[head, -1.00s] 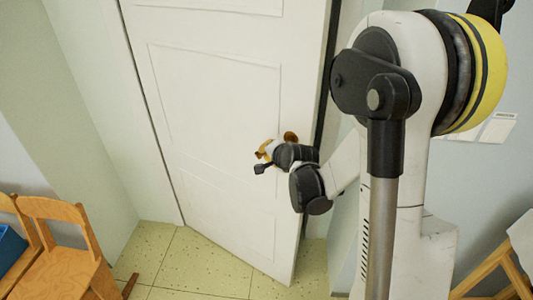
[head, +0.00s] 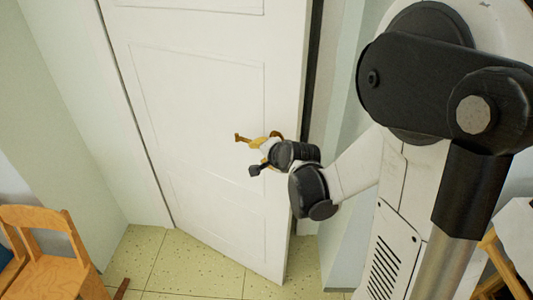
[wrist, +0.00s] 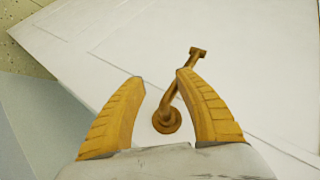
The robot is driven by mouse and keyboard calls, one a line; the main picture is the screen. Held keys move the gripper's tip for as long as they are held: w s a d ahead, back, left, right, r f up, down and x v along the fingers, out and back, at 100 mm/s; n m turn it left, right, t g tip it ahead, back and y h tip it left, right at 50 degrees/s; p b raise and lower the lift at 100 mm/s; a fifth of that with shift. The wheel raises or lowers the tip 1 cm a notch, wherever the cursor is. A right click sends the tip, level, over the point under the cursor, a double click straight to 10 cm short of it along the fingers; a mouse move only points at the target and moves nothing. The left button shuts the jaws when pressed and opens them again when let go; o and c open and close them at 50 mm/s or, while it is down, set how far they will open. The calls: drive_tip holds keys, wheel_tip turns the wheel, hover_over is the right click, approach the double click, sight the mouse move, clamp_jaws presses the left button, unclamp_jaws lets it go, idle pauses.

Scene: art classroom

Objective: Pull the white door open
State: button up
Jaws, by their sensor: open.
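The white door (head: 205,110) stands ajar in the head view, its right edge standing out from the frame. In the wrist view its brown-gold lever handle has a round base (wrist: 167,119) between my fingers, and its lever runs up to a bent end (wrist: 197,52) past the right fingertip. My gripper (wrist: 162,76) is open, one yellow-orange finger on each side of the handle base. The right finger overlaps part of the lever; I cannot tell whether they touch. In the head view my gripper (head: 262,150) is at the door's right side and partly hides the handle.
A wooden chair (head: 50,265) stands at the lower left. Speckled tile floor (head: 190,265) is clear in front of the door. A wooden-legged piece of furniture (head: 503,265) is at the lower right, partly behind my arm.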

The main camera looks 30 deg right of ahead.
drive_tip(key=v, duration=0.6)
drive_tip(key=shift+d, duration=0.1)
